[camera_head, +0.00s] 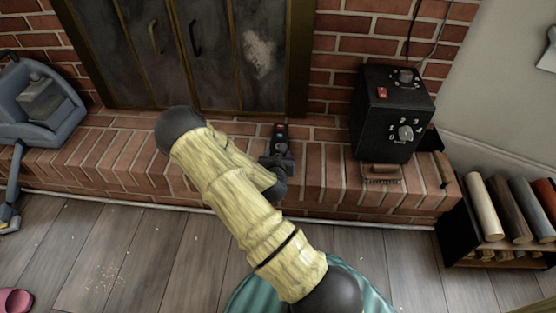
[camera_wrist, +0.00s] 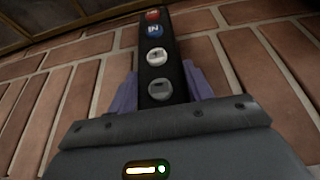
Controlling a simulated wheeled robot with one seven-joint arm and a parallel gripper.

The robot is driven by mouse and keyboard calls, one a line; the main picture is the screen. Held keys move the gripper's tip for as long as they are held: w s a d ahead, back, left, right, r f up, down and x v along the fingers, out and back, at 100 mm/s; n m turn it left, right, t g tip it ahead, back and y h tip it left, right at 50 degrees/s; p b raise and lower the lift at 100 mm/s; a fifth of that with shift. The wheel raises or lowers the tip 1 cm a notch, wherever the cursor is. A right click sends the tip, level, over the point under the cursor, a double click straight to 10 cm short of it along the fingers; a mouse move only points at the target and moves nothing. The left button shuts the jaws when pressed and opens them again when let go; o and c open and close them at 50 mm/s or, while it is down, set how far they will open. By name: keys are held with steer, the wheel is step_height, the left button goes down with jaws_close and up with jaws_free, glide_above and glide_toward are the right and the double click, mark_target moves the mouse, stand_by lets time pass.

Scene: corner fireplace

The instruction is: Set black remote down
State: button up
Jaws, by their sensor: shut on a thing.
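The black remote (camera_wrist: 176,72) has a red button, a blue button marked IN and two grey buttons. It points away from my gripper (camera_wrist: 163,88), whose two purple-grey fingers close on its sides in the wrist view. In the head view my gripper (camera_head: 277,160) is over the brick hearth (camera_head: 325,178), in front of the fireplace doors, and the far end of the remote (camera_head: 279,132) sticks out beyond it. The remote's near end is hidden by my gripper. I cannot tell whether its underside touches the bricks.
A black box with dials (camera_head: 392,115) stands on the hearth to the right, with a small brush (camera_head: 381,173) in front of it. A blue-grey machine (camera_head: 38,105) is at the left. A rack of rolls (camera_head: 500,215) stands at the right. Bare bricks lie either side of my gripper.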

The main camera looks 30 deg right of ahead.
steer(key=shift+f, duration=0.35)
steer(key=o, duration=1.1)
steer(key=shift+o, duration=0.2)
steer(key=shift+f+b, duration=0.2)
steer(key=shift+b, duration=0.4)
steer(key=p+v, duration=1.4)
steer(key=v, duration=0.3)
steer(key=shift+s, duration=0.35)
steer(key=shift+a, duration=0.1)
